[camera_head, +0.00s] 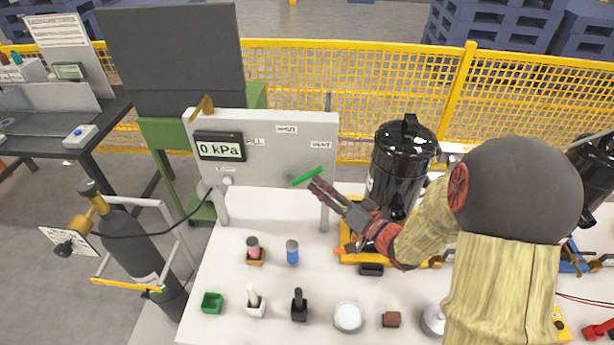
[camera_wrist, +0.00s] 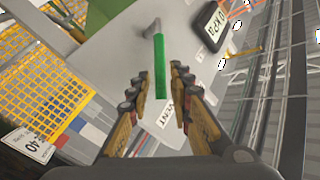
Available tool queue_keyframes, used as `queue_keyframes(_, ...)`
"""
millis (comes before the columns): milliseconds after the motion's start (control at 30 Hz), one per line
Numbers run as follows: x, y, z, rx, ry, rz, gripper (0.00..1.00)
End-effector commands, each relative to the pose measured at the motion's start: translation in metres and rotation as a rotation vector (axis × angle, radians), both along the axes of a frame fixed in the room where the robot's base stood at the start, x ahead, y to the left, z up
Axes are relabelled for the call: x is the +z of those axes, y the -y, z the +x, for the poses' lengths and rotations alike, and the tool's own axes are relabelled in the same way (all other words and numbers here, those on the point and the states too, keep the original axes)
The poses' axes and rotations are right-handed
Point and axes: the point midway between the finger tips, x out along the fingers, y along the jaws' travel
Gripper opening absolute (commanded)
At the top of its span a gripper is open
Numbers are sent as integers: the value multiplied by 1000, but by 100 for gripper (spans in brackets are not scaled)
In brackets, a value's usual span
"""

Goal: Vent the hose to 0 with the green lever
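The green lever (camera_head: 306,176) sits on the front of the grey-white panel (camera_head: 270,172), slanting up to the right. In the wrist view the green lever (camera_wrist: 160,66) reaches from its grey pivot toward the space between my fingers. My gripper (camera_head: 318,185) is beside the lever's right end. In the wrist view my gripper (camera_wrist: 160,82) is open, with a gap on both sides of the lever. The display (camera_head: 219,147) on the panel reads 0 kPa. A VENT label (camera_head: 321,144) is at the panel's upper right, above the lever.
A black tank (camera_head: 401,163) stands right of the panel, close to my arm. Small bottles and blocks sit on the white table (camera_head: 225,270). A dark cylinder (camera_head: 140,250) with a black hose stands at the left. A yellow mesh fence (camera_head: 380,75) runs behind.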

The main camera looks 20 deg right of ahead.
Motion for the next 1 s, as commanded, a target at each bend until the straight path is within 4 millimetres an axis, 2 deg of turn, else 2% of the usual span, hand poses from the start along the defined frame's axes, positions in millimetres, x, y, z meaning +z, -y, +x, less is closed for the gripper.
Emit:
queue_keyframes(200, -2, -16, 31, 4, 0, -1, 21)
queue_keyframes(400, -1, -24, 51, 1, 0, -1, 21)
queue_keyframes(767, 0, -26, 56, -1, 0, -2, 21)
queue_keyframes(1000, 0, -26, 56, -1, 0, -2, 8)
